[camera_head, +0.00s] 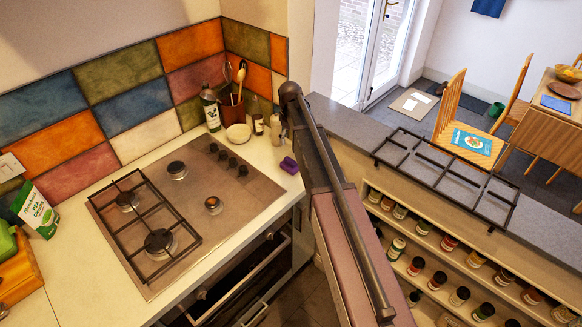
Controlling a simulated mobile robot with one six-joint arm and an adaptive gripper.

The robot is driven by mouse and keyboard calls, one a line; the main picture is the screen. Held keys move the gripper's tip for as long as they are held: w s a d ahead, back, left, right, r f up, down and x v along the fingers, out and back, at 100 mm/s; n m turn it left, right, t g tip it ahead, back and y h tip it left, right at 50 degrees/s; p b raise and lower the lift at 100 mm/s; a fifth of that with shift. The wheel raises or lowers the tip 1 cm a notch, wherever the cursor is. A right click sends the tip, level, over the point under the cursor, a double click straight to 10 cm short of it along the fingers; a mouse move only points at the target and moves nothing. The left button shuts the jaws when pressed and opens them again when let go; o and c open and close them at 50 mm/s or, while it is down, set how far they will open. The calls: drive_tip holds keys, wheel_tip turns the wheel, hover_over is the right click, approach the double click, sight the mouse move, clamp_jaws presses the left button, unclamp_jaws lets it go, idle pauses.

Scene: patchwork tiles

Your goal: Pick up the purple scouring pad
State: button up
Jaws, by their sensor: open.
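The purple scouring pad (289,165) lies on the pale worktop (262,155), right of the hob and close to the left side of my arm in the picture. It looks small and blocky. My arm rises from the bottom of the picture past the pad's right side. My gripper cannot be made out in this view.
A hob (190,225) with one pan grate (150,222) fills the worktop's middle. Behind the pad stand a bowl (238,133), a green bottle (210,108), a utensil pot (232,108) and small jars. A loose grate (445,172) lies on the grey counter above jar shelves.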

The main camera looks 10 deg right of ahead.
sight(290, 160)
drive_tip(key=shift+f+b, duration=3.7)
drive_tip(key=shift+f, duration=0.25)
drive_tip(key=shift+f, duration=0.15)
drive_tip(key=shift+s+a+f+b, duration=0.1)
drive_tip(key=shift+f+b, duration=2.35)
drive_tip(key=shift+b, duration=0.15)
drive_tip(key=c, duration=1.2)
drive_tip(key=shift+r, duration=0.25)
wheel_tip(290, 160, up, 4)
drive_tip(key=p, duration=0.4)
drive_tip(key=shift+f, duration=0.2)
drive_tip(key=s, duration=1)
drive_tip(key=s+r+p, duration=0.1)
drive_tip(key=s, duration=0.5)
drive_tip(key=shift+d, duration=0.2)
